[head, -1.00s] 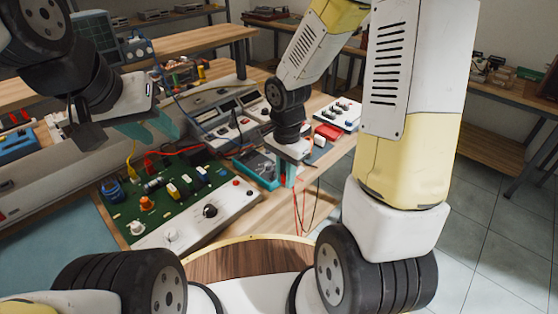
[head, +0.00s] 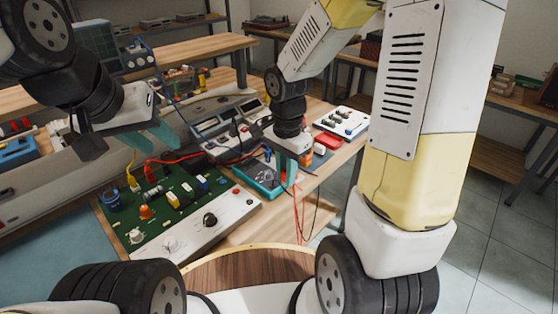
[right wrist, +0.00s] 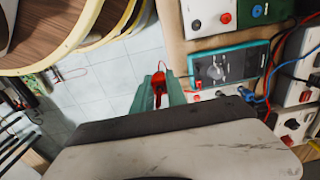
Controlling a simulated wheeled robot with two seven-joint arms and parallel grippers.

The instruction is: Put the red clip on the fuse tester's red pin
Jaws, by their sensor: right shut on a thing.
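My right gripper (right wrist: 161,88) is shut on the red clip (right wrist: 158,84), which shows between the teal fingers in the right wrist view. In the head view the right gripper (head: 289,163) is over the bench's right edge, beside a teal-framed box (head: 256,181), with red and black leads hanging below it. This teal box, possibly the fuse tester, also shows right of the fingers in the right wrist view (right wrist: 203,72). I cannot make out its red pin for certain. My left gripper (head: 160,134) has its teal fingers apart, above the back of the green board, and looks empty.
A green circuit board (head: 165,205) with a white knob panel (head: 205,222) stands on the bench in front. Grey meters (head: 228,123) and tangled leads lie behind. A white box with black parts (head: 342,122) stands at the back right. Tiled floor is free on the right.

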